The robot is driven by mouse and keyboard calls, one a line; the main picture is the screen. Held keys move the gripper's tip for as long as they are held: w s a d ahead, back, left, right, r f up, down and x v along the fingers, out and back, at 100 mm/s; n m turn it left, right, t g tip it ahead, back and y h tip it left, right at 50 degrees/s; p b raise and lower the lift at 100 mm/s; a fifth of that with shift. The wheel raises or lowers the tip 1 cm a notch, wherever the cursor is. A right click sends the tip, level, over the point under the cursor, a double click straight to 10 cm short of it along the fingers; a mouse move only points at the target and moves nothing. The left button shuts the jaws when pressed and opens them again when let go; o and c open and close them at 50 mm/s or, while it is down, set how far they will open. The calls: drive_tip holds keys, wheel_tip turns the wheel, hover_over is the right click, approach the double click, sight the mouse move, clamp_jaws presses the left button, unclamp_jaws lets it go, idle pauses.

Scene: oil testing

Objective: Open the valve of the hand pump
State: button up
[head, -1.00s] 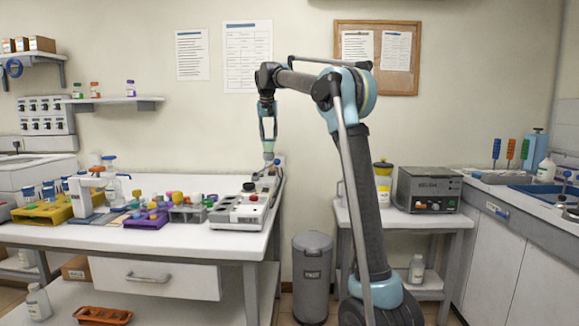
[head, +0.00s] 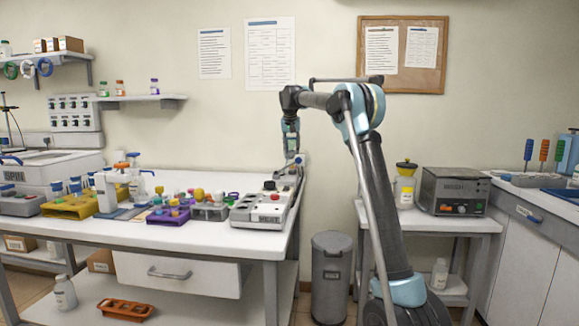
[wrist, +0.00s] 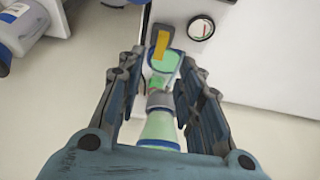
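In the wrist view, a green-bodied fitting with a grey collar (wrist: 160,100), which looks like part of the hand pump, lies between the fingers of my gripper (wrist: 161,72). A flat yellow lever (wrist: 161,45), probably the valve, sits on its far end. The fingers are spread on both sides, with narrow gaps to the fitting; any contact is unclear. In the head view, my gripper (head: 293,153) points down at the back right corner of the table, and the pump there is too small to make out.
A white housing with a round gauge (wrist: 200,28) lies just beyond the lever. Colourful tube racks (head: 168,216) fill the middle. A grey bin (head: 330,275) stands on the floor to the right.

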sight(293, 166)
drive_tip(key=x, duration=0.9)
